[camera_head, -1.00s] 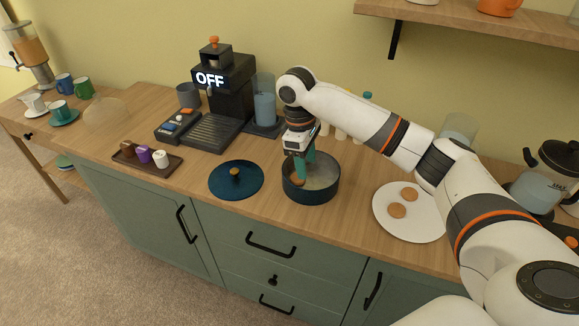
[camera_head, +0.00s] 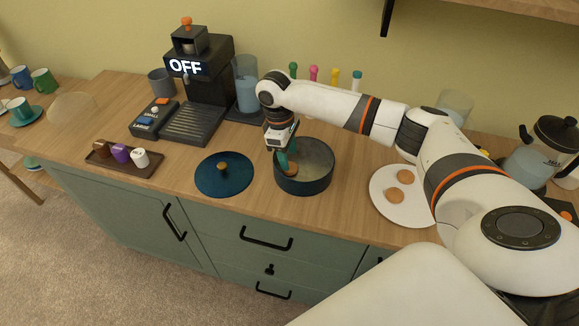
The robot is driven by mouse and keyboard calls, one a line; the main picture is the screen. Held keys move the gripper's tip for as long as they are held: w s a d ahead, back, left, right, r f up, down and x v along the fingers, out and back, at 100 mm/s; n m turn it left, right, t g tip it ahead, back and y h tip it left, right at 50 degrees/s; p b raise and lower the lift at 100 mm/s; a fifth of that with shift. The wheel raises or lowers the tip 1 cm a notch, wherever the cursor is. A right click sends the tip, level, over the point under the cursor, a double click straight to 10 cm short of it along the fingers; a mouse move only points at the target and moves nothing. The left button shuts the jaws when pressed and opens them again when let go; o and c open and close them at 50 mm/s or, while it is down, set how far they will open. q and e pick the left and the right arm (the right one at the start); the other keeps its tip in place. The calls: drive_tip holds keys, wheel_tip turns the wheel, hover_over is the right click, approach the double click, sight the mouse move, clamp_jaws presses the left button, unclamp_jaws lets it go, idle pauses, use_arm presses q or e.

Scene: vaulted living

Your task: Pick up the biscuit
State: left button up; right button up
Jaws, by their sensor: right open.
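A brown biscuit-like piece (camera_head: 292,170) shows inside the left part of a dark round pot (camera_head: 318,186). My right gripper (camera_head: 284,162) reaches down into the pot's left side, with its teal fingers close beside that piece. The gripper is open; I cannot tell if a finger touches the piece. Two round tan biscuits, one farther back (camera_head: 405,176) and one nearer (camera_head: 394,195), lie on a white plate (camera_head: 384,207) to the right, partly behind my right arm. My left gripper is out of view.
A dark blue lid (camera_head: 211,184) lies left of the pot. A coffee machine (camera_head: 208,75), a glass (camera_head: 247,85) and a small tray (camera_head: 110,163) with cups stand farther left. A glass jug (camera_head: 530,165) stands far right.

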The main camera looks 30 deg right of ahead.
sight(290, 166)
drive_tip(key=shift+s+f, duration=0.1)
drive_tip(key=shift+f, duration=1.45)
drive_tip(key=c, duration=0.7)
drive_tip(key=shift+r, duration=0.1)
